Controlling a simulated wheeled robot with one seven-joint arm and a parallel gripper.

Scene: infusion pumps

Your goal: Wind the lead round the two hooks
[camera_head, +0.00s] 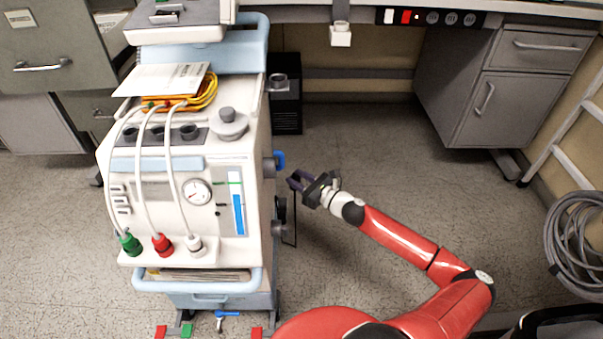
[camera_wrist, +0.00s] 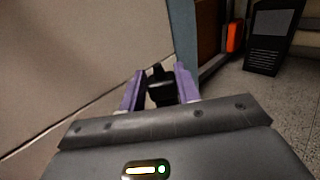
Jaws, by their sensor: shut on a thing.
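My gripper (camera_head: 303,184) is just right of the white pump cart's side, at mid height. In the wrist view its purple fingers (camera_wrist: 158,88) are shut on a black piece (camera_wrist: 160,92), which looks like the lead's end. A thin dark line, apparently the lead (camera_head: 295,222), hangs below the gripper and bends back toward the cart. On the cart's right side are a blue-tipped projection (camera_head: 279,160), a dark round part (camera_head: 281,208) and a grey knob-like part (camera_head: 279,229). I cannot tell for sure which are the two hooks. No winding is clearly visible.
The white cart (camera_head: 228,170) carries a gauge, three white hoses and coiled yellow cable. A black box (camera_head: 286,105) stands on the floor behind it, also in the wrist view (camera_wrist: 272,38). Grey cabinets (camera_head: 515,95) stand at the back right. Floor right of the cart is clear.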

